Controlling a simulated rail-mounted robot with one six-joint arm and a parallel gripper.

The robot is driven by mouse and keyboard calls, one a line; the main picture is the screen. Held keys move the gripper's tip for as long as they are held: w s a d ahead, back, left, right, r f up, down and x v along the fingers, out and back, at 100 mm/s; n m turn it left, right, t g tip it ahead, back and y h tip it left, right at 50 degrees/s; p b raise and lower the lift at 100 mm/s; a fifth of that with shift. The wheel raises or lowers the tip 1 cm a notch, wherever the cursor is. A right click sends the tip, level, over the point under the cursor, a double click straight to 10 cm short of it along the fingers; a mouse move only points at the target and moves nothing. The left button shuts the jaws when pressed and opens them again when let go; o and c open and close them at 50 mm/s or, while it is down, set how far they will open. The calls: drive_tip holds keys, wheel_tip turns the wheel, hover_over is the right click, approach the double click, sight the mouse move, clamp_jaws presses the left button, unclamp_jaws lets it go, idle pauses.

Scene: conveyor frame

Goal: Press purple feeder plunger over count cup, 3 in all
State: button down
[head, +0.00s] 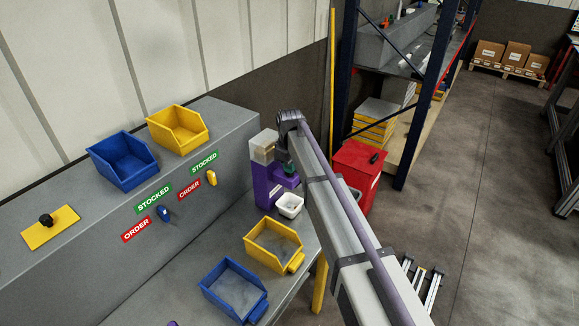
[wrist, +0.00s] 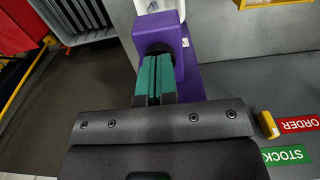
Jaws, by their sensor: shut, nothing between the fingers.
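The purple feeder (head: 262,190) stands at the far end of the grey bench, with a clear hopper on top. It also shows in the wrist view (wrist: 187,55). The white count cup (head: 290,205) sits at its front, below the purple block, and its edge shows at the top of the wrist view (wrist: 160,5). My gripper (wrist: 155,60) is shut, its green fingers together and empty. The fingertips are over the purple block, at a dark round part that they partly cover. I cannot tell whether they touch the plunger, and its height is hidden.
A yellow bin (head: 273,245) and a blue bin (head: 234,290) stand on the bench near the cup. More bins (head: 122,160) sit on the raised ledge, above small switches and ORDER/STOCKED labels. A red cabinet (head: 358,175) stands behind my arm.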

drive_tip(key=shift+r+p, duration=2.85)
drive_tip(key=shift+r, duration=0.15)
drive_tip(key=shift+r, duration=0.1)
wheel_tip(320, 180, up, 4)
drive_tip(key=r+p, duration=0.1)
drive_tip(key=p, duration=0.4)
wheel_tip(320, 180, down, 9)
drive_tip(key=b, duration=0.9)
drive_tip(key=shift+f, duration=0.2)
drive_tip(key=shift+f+b, duration=1.05)
drive_tip(key=shift+b, duration=0.1)
